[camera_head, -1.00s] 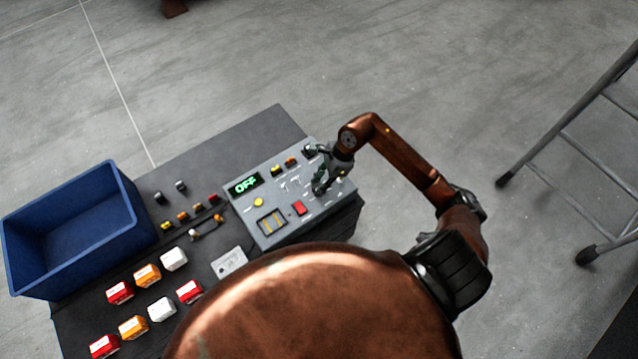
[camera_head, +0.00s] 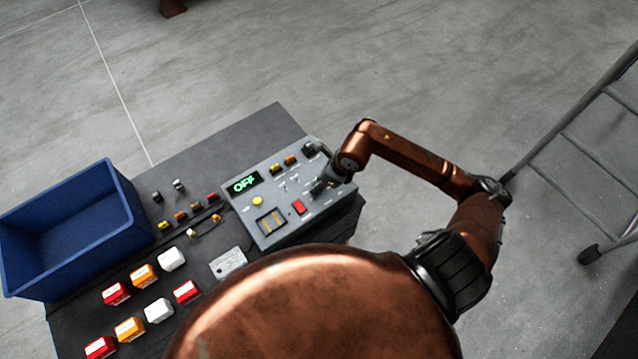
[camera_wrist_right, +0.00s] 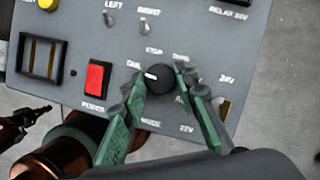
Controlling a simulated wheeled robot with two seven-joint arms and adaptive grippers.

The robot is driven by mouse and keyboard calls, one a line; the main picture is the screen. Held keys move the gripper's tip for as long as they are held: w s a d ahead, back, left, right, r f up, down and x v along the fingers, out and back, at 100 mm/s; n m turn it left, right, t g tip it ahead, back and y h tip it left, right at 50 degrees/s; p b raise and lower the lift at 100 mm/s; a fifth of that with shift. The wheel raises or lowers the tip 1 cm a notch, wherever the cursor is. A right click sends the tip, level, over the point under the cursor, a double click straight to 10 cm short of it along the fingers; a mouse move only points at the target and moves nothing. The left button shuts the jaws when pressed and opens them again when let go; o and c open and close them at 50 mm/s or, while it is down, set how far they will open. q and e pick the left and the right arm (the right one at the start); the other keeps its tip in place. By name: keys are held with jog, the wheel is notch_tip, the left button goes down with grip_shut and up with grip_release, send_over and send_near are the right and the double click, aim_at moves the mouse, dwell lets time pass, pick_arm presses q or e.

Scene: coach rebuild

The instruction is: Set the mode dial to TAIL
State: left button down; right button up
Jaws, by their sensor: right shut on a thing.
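The mode dial (camera_wrist_right: 161,79) is a round black knob on the grey control panel (camera_wrist_right: 205,40). My right gripper (camera_wrist_right: 160,88) has its green fingers on either side of the dial, shut on it. The dial's white mark is on its left side, toward the TAIL label (camera_wrist_right: 133,64) at its upper left. STOP is printed above, and other labels lie to the right. In the head view my right gripper (camera_head: 318,187) is at the panel's right part and hides the dial. The display (camera_head: 243,184) reads OFF.
A red rocker switch (camera_wrist_right: 96,81) sits left of the dial, with small toggles (camera_wrist_right: 146,25) above. A blue bin (camera_head: 70,235) stands at the table's left. Several red, orange and white blocks (camera_head: 144,275) lie in front. A ladder (camera_head: 575,150) stands at the right.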

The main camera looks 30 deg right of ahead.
jog(key=shift+m+h, duration=0.3)
jog(key=shift+m, duration=0.6)
jog(key=o, duration=1.2)
jog(key=shift+c, duration=0.2)
jog(key=v, duration=1.2)
jog(key=shift+s, duration=0.2)
jog(key=shift+a, duration=0.15)
